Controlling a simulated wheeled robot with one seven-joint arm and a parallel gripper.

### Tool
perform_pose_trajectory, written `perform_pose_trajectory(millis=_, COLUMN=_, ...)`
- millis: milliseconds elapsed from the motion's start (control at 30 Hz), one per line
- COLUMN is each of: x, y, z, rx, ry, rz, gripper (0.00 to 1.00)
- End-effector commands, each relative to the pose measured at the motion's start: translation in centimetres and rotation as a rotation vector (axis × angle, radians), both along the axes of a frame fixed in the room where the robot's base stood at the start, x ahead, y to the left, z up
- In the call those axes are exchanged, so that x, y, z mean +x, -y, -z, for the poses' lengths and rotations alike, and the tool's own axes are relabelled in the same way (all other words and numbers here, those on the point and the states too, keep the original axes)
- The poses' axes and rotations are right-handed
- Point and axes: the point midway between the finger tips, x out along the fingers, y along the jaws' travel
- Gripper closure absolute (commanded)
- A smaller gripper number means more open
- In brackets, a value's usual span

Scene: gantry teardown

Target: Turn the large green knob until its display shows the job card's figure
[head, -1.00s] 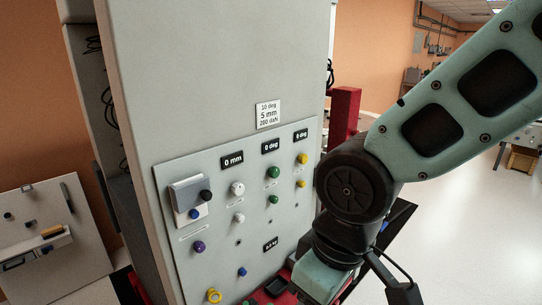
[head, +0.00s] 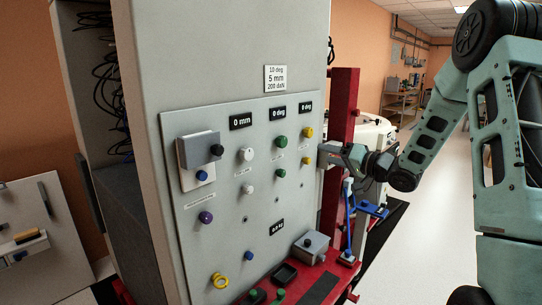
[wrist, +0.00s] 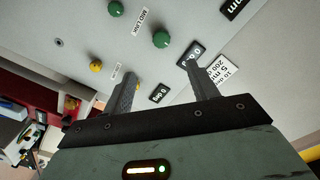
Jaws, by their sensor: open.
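The large green knob (head: 281,142) sits on the grey panel under a black display (head: 278,113) reading 0 deg. The job card (head: 275,78) above reads 10 deg, 5 mm and 200 daN. In the wrist view the large green knob (wrist: 161,40) lies beyond the fingertips, roughly between their lines, with nothing gripped. Its display (wrist: 191,53) is partly behind one finger. My gripper (wrist: 160,71) is open and empty. In the head view my gripper (head: 325,152) is at the panel's right edge, right of the knob.
A smaller green knob (head: 280,173) sits below. Yellow knobs (head: 307,132) are on the right, close to my gripper, and white knobs (head: 247,154) on the left. A grey hinged-looking cover (head: 199,149) projects at left. A red post (head: 343,125) stands behind my gripper.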

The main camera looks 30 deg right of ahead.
Motion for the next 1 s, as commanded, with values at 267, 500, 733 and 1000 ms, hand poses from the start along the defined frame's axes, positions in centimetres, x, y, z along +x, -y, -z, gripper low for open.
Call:
perform_pose_trajectory(millis=267, x=1.3, y=0.1, z=-0.1, rx=0.027, ry=0.019, rz=-0.01, gripper=0.41)
perform_pose_trajectory(millis=500, x=5.9, y=-1.6, z=-0.2, rx=0.026, ry=0.018, rz=-0.011, gripper=0.41)
perform_pose_trajectory(millis=733, x=10.4, y=-3.3, z=-0.2, rx=0.025, ry=0.019, rz=-0.011, gripper=0.41)
perform_pose_trajectory(millis=1000, x=14.5, y=-4.7, z=-0.2, rx=0.024, ry=0.019, rz=-0.008, gripper=0.41)
